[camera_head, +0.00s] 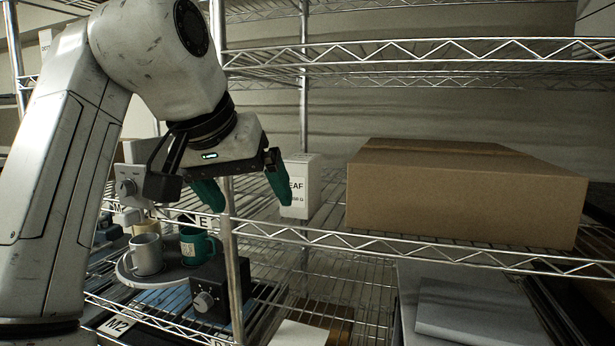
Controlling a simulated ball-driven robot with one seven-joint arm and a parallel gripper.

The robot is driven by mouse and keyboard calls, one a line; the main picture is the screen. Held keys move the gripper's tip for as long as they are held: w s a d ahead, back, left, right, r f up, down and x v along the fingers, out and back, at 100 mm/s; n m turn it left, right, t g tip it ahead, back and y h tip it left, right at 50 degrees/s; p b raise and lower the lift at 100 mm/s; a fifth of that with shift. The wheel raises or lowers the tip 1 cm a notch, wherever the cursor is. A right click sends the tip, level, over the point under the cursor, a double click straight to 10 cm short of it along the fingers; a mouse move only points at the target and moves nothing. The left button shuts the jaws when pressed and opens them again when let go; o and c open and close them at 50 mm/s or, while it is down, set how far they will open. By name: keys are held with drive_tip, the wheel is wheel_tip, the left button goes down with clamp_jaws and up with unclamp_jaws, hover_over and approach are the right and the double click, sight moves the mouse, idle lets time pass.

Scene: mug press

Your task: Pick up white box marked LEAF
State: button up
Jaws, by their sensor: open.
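The white box (312,190) stands upright on the middle wire shelf, left of a big cardboard box. Black letters "EAF" show on its front; the rest of the word is hidden behind my gripper's right finger. My gripper (240,192) has two green fingers spread apart, with nothing seen between them. It is just left of the white box and appears in front of it. The right finger overlaps the box's left edge in the picture; I cannot tell whether it touches.
The cardboard box (455,192) fills the shelf at right. A metal post (231,270) stands below my gripper. At lower left, a round tray (128,272) holds a grey mug (147,255) and a green mug (194,248), beside a dark box with a knob (210,298).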

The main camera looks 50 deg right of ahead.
sight(294, 160)
drive_tip(key=shift+y, duration=0.3)
drive_tip(key=d+r+p, duration=0.1)
drive_tip(key=d, duration=0.2)
drive_tip(key=w+d+r+p, duration=0.1)
drive_tip(key=d, duration=0.3)
drive_tip(key=d+r+p, duration=0.1)
drive_tip(key=d+r, duration=0.1)
drive_tip(key=d, duration=0.2)
drive_tip(key=shift+w, duration=0.3)
drive_tip(key=shift+p+x, duration=0.4)
drive_tip(key=shift+x, duration=2.35)
drive_tip(key=shift+d+r, duration=0.1)
drive_tip(key=shift+d, duration=0.05)
drive_tip(key=c, duration=1.4)
drive_tip(key=shift+b, duration=0.4)
